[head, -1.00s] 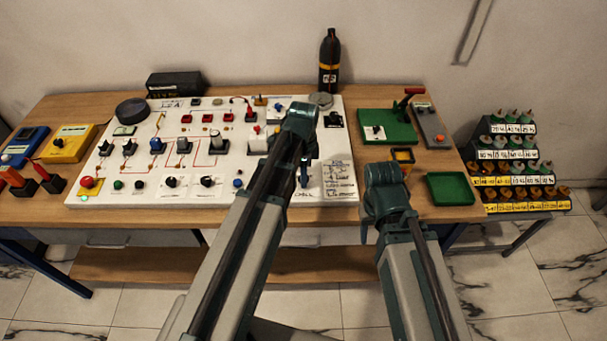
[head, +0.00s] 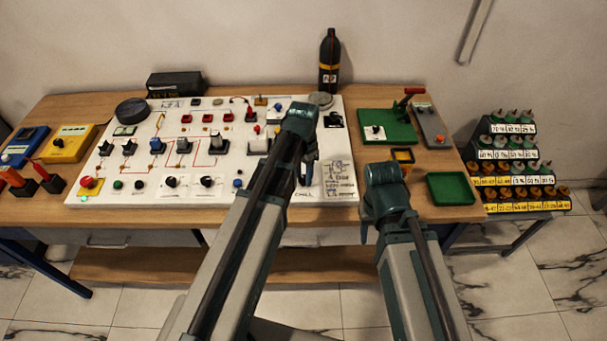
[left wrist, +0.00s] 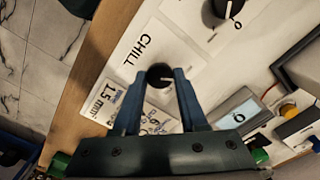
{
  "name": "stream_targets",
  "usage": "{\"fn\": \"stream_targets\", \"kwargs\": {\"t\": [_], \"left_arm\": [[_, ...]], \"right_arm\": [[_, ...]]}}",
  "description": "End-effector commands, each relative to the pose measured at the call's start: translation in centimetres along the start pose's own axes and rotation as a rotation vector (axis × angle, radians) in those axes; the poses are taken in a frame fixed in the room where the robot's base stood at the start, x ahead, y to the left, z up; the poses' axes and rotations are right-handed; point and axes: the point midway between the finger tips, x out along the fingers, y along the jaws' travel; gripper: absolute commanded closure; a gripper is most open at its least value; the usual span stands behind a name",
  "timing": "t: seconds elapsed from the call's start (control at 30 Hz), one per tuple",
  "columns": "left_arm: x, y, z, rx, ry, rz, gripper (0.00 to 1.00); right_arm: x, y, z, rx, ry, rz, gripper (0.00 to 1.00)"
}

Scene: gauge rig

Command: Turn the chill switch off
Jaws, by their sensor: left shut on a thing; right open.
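The chill switch is a black round knob (left wrist: 160,76) on a white plate marked CHILL (left wrist: 134,50), in the left wrist view. My left gripper (left wrist: 157,78) has its two blue fingers on either side of the knob and is shut on it. A light mark shows on the knob, but I cannot tell its setting. In the head view my left gripper (head: 308,172) is low over the board's right end, by the CHILL label (head: 304,194); the knob is hidden there. My right gripper (head: 384,190) is open at the table's front edge, its fingers mostly hidden behind my wrist.
The white board (head: 250,197) carries several knobs, switches and buttons. A label card (head: 339,182) lies right of my left gripper.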

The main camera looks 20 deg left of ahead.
Motion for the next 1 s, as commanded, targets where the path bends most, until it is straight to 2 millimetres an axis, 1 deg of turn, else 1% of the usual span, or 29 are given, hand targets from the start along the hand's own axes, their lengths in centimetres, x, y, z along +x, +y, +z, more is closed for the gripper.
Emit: {"fn": "stream_targets", "kwargs": {"t": [0.2,0.63,0.67,0.7,0.77,0.8,0.83,1.0], "left_arm": [[0.01,0.01,0.00,-0.039,0.000,0.000,1.00],[0.01,0.01,0.01,-0.046,0.000,0.000,1.00],[0.01,0.01,0.01,-0.046,0.000,0.000,0.56],[0.01,0.01,0.01,-0.046,0.000,0.000,0.49],[0.01,0.01,0.01,-0.046,0.000,0.000,0.38],[0.01,0.01,0.01,-0.046,0.000,0.000,0.31],[0.00,0.01,0.01,-0.046,0.000,0.000,0.28],[0.00,0.00,0.00,-0.045,0.000,0.000,0.28]], "right_arm": [[0.01,0.00,0.00,0.000,0.000,0.000,0.50],[0.01,0.00,0.00,0.000,0.000,0.000,0.50],[0.01,0.00,0.00,0.000,0.000,0.000,0.50],[0.01,0.00,0.00,0.000,0.000,0.000,0.50],[0.01,0.00,0.00,0.000,0.000,0.000,0.50],[0.01,0.00,0.00,0.000,0.000,0.000,0.50],[0.00,0.00,0.00,0.000,0.000,0.000,0.50],[0.00,0.00,0.00,0.000,0.000,0.000,0.50]]}}
